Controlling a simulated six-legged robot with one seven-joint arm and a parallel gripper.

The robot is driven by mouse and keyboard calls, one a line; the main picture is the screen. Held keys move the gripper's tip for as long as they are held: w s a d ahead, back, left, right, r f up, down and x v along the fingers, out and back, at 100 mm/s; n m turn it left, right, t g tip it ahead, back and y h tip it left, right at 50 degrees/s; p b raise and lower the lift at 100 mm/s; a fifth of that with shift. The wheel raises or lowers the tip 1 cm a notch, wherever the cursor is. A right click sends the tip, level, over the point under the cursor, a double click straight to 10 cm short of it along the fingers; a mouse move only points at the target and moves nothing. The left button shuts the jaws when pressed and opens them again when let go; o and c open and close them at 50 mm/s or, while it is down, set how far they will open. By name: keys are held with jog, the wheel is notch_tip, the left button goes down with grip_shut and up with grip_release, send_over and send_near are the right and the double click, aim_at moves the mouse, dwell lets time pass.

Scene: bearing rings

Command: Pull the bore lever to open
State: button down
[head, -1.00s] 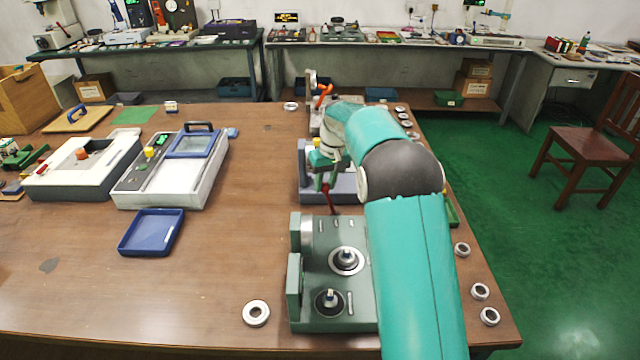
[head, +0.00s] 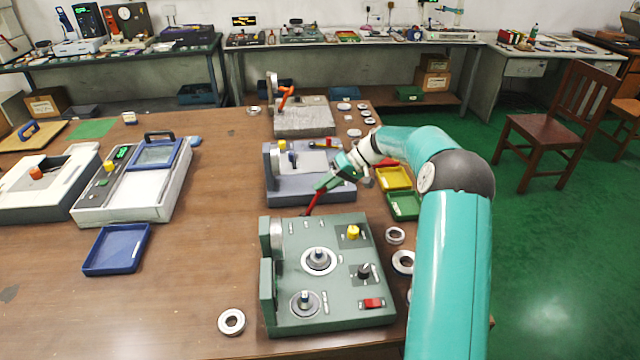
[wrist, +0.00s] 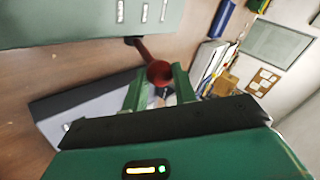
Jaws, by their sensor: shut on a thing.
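The bore lever (head: 312,202) is a dark red rod rising from the back edge of the green machine (head: 340,318). It leans to the right in the head view. In the wrist view the lever (wrist: 150,60) ends in a round red knob, which sits between the two green fingers. My gripper (head: 321,186) is shut on the lever near its upper end; it also shows in the wrist view (wrist: 158,82). The fingers partly hide the knob in the head view.
A grey-blue machine (head: 290,190) stands just behind the gripper. Yellow (head: 396,178) and green (head: 404,206) trays lie to its right. Metal rings lie at the table's right side, and one ring (head: 231,321) lies left of the green machine.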

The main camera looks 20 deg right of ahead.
jog(key=shift+d+f, duration=0.1)
jog(key=shift+d, duration=0.1)
dwell(0.3)
jog(key=c, duration=1.1)
grip_release()
jog(key=v, duration=1.3)
jog(key=shift+s+d, duration=0.1)
jog(key=shift+d, duration=0.3)
